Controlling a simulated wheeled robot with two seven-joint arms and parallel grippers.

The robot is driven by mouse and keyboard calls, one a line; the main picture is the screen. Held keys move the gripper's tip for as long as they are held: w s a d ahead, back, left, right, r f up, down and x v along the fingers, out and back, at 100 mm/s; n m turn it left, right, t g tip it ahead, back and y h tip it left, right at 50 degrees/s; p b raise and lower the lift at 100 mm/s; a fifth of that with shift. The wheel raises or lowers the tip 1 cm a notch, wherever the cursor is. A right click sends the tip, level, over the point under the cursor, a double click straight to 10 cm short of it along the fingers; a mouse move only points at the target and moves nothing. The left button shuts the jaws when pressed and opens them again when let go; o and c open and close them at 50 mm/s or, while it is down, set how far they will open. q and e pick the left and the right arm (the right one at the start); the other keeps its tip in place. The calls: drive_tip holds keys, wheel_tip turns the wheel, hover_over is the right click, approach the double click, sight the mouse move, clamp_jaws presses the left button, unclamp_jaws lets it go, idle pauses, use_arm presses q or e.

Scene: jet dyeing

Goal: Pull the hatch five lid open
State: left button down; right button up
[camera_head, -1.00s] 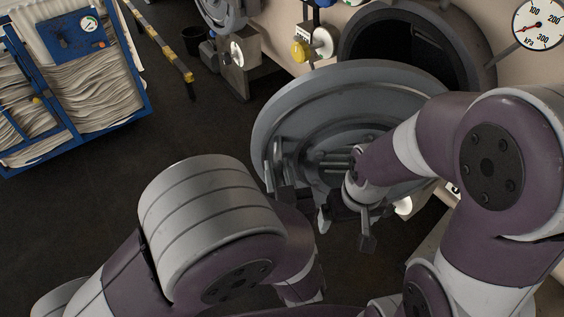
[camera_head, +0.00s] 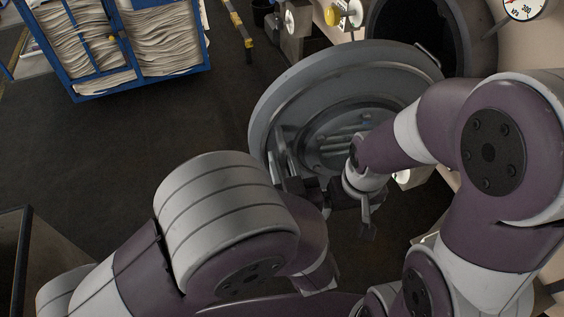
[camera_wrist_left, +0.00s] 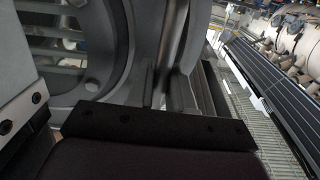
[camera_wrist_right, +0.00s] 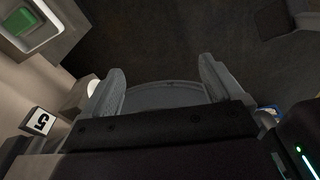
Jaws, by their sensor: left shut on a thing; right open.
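The hatch five lid (camera_head: 285,92) is a large grey round disc in the head view. It stands swung out from the dark hatch opening (camera_head: 424,32), its ribbed inner face showing. My left gripper (camera_head: 288,182) is at the lid's near left edge, shut on the lid's handle (camera_head: 279,148); the grip is partly hidden. The left wrist view shows the grey lid (camera_wrist_left: 112,55) close up beside the jaws. My right gripper (camera_head: 350,207) is open in front of the lid's lower part. In the right wrist view its fingers (camera_wrist_right: 160,82) are apart, with a grey curved surface beyond them.
A plate marked 5 (camera_wrist_right: 41,122) is on the machine wall in the right wrist view. A blue cart of folded cloth (camera_head: 205,52) stands far left. A dark box-like edge (camera_head: 22,250) is at lower left. Dark floor (camera_head: 130,140) left of the lid is clear.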

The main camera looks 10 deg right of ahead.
use_arm(q)
drive_tip(key=c, duration=1.2)
unclamp_jaws()
drive_tip(key=s+b, duration=0.1)
drive_tip(key=s, duration=0.3)
drive_tip(key=s+b, duration=0.1)
drive_tip(key=s, duration=0.3)
drive_tip(key=s+d+b, duration=0.1)
drive_tip(key=s, duration=0.3)
drive_tip(key=shift+s+d, duration=0.1)
drive_tip(key=shift+s, duration=0.2)
